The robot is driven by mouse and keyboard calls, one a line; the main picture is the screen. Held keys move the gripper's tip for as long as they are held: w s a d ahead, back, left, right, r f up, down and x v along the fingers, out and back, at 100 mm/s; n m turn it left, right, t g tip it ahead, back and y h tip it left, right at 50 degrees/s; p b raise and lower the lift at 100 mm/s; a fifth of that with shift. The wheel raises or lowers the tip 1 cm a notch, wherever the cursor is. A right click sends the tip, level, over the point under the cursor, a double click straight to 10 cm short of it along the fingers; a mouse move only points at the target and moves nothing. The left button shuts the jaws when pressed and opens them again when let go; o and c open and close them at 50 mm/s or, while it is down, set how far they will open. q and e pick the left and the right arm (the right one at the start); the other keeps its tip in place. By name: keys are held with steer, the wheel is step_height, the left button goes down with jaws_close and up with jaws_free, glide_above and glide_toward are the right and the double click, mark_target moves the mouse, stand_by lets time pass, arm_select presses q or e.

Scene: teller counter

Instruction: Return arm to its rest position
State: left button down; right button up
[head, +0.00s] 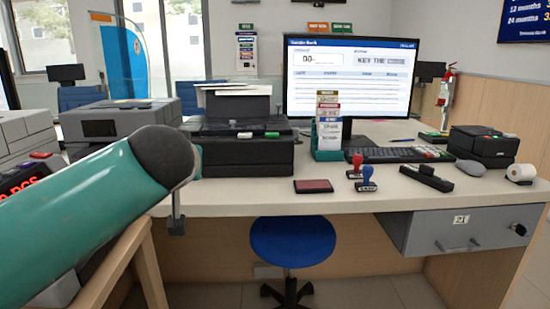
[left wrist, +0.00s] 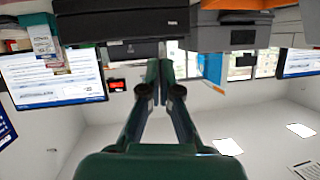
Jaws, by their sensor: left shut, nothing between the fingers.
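My left arm (head: 85,203) comes in from the left in the head view, a teal link ending in a dark round joint (head: 163,158) in front of the counter's left part. That view is upside down, and the fingers point toward the counter equipment and windows, with no contact visible. My right arm and right gripper are in neither view.
The counter (head: 240,200) holds a black printer (head: 240,155), a monitor (head: 350,75), a keyboard (head: 395,155), stamps (head: 368,178) and a red ink pad (head: 313,186). A blue stool (head: 291,241) stands below. A grey drawer unit (head: 455,230) hangs at right. The counter's front middle is clear.

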arm_select(q)
steer(key=w+a+f+g+p, duration=0.15)
steer(key=f+g+p, duration=0.25)
steer(key=f+p, duration=0.4)
steer(key=a+f+g+p, duration=0.2)
steer(key=f+g+p, duration=0.1)
steer(key=f+p, duration=0.45)
steer(key=s+f+g+h+p, duration=0.3)
steer(key=s+f+g+p, duration=0.2)
steer(key=s+f+p, duration=0.5)
steer(key=s+d+f+h+p, duration=0.2)
steer(key=s+d+p, duration=0.1)
steer(key=s, duration=0.7)
steer(key=s+d+f+h+p, duration=0.1)
steer(key=s+d+p, duration=0.3)
steer(key=s, duration=0.7)
steer(key=shift+s+d+f+n+g+h, duration=0.2)
steer(key=shift+f+n+g+h, duration=0.2)
steer(key=shift+f, duration=0.5)
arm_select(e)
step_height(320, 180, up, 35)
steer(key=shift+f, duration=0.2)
